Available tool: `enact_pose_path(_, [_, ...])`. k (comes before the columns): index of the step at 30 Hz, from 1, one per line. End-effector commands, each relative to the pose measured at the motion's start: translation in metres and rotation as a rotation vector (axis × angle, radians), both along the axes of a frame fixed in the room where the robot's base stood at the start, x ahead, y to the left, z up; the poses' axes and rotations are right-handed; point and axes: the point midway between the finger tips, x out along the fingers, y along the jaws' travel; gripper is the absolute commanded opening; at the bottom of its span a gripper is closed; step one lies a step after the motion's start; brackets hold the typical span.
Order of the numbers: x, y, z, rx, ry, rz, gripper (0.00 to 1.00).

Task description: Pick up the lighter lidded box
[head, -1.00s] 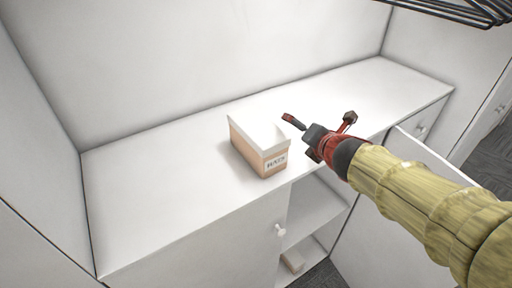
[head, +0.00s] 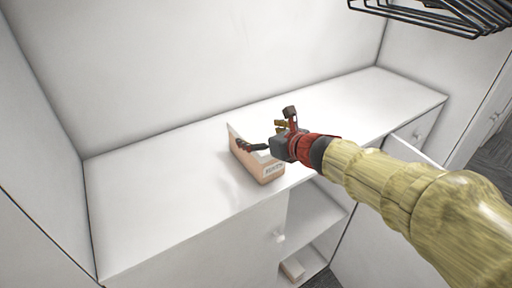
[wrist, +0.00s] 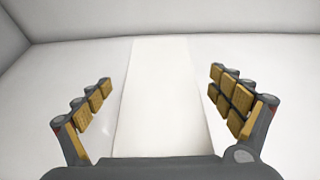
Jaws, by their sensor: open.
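In the wrist view, the white box top (wrist: 160,105) lies between the two spread fingers of my gripper (wrist: 160,79), with a gap on each side. I cannot tell how far the fingers are above the top.
The white counter (head: 140,195) is otherwise clear, with a wall behind it. Below, an open cabinet holds a small pale object (head: 292,269) on its lower shelf. A dark wire rack (head: 440,14) hangs at the upper right.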

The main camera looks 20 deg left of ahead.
Motion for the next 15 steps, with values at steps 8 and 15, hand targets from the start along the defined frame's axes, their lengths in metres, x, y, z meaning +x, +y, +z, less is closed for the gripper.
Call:
enact_pose_path(8, [0.0131, 0.0158, -0.008, 0.002, 0.001, 0.0, 0.93])
enact_pose_path(15, [0.013, 0.0154, -0.0083, 0.001, 0.001, -0.001, 0.89])
